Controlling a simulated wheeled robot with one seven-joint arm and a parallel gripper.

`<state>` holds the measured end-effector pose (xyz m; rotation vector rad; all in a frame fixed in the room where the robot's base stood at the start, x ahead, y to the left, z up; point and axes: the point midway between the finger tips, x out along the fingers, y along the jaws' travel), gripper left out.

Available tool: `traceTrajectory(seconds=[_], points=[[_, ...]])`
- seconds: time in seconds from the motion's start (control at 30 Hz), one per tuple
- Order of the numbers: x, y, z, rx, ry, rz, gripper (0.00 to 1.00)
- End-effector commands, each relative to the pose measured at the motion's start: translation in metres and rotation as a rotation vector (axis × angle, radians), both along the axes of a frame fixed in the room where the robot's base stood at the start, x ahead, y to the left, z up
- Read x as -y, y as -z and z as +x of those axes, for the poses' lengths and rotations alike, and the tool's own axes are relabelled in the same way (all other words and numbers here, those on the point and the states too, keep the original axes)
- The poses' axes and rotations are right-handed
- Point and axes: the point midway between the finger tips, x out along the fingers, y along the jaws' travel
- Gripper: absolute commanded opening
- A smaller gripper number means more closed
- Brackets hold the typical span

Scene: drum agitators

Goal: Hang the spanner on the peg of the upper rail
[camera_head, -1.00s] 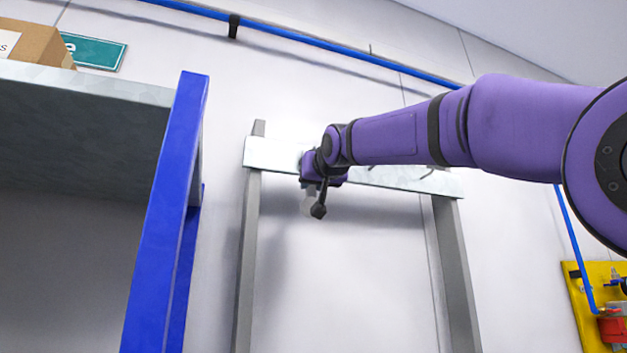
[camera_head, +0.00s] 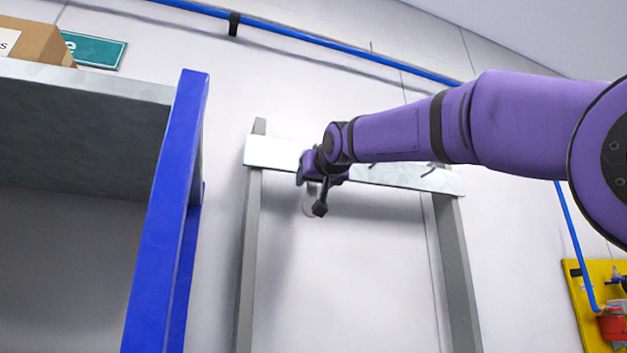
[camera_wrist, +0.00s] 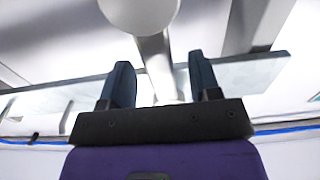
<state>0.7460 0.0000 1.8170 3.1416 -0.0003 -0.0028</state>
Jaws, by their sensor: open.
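The spanner (camera_wrist: 158,62) is a pale metal bar with a rounded head at the top of the wrist view. It stands between the two dark fingers of my gripper (camera_wrist: 160,75), which are apart with gaps on both sides. In the head view, my gripper (camera_head: 318,168) is in front of the left part of the upper rail (camera_head: 275,152). The grey lower end of the spanner (camera_head: 308,200) hangs below it, partly hidden. A thin dark peg (camera_head: 430,171) shows on the right part of the rail. Whether the spanner is on a peg is hidden behind my gripper.
Grey posts (camera_head: 250,260) carry the rail against the white wall. A blue shelf upright (camera_head: 165,210) stands to the left, with a cardboard box (camera_head: 38,42) on the shelf. A blue pipe (camera_head: 300,38) runs above. A yellow panel (camera_head: 590,300) is at lower right.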

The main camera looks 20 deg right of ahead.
Motion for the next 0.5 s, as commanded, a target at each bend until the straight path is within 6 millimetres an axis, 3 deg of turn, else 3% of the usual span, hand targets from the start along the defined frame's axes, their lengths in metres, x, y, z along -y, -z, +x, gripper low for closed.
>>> traceTrajectory(seconds=[0.5], points=[[-0.001,-0.001,-0.082,0.003,-0.002,0.000,0.57]])
